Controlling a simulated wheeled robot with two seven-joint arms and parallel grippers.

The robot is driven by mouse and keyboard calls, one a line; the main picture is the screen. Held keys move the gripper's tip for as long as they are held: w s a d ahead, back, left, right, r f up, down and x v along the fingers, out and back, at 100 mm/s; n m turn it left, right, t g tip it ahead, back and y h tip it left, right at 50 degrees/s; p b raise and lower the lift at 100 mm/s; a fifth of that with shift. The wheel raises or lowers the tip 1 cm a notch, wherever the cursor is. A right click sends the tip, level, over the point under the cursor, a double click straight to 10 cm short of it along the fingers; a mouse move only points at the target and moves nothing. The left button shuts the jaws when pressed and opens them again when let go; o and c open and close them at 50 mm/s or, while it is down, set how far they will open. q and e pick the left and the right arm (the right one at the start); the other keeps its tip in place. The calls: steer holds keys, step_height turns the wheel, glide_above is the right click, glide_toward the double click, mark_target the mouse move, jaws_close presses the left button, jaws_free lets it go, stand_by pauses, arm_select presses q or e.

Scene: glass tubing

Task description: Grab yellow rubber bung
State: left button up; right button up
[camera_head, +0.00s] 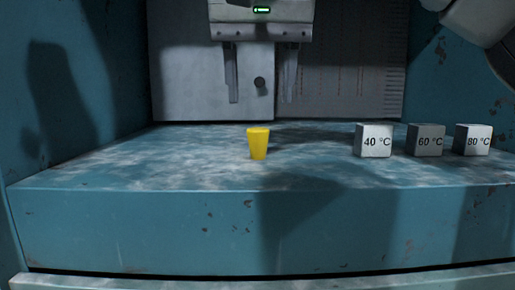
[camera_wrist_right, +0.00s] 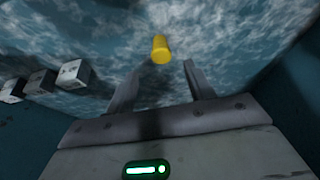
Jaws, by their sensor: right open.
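The yellow rubber bung (camera_head: 258,144) stands upright on the worn blue-and-white surface, near its middle in the head view. It is wider at the top than at the bottom. My right gripper (camera_head: 260,100) hangs above it with fingers pointing down, open and empty. In the right wrist view, the bung (camera_wrist_right: 160,48) lies beyond the open fingertips of the right gripper (camera_wrist_right: 157,65), roughly between their lines and apart from them. My left gripper is not in view.
Blue walls close both sides, with a grey panel (camera_head: 190,80) behind. The surface left of the bung is clear.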

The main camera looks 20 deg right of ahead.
mark_target(258, 129)
steer(key=x, duration=0.8)
steer(key=shift+a, duration=0.1)
steer(key=c, duration=1)
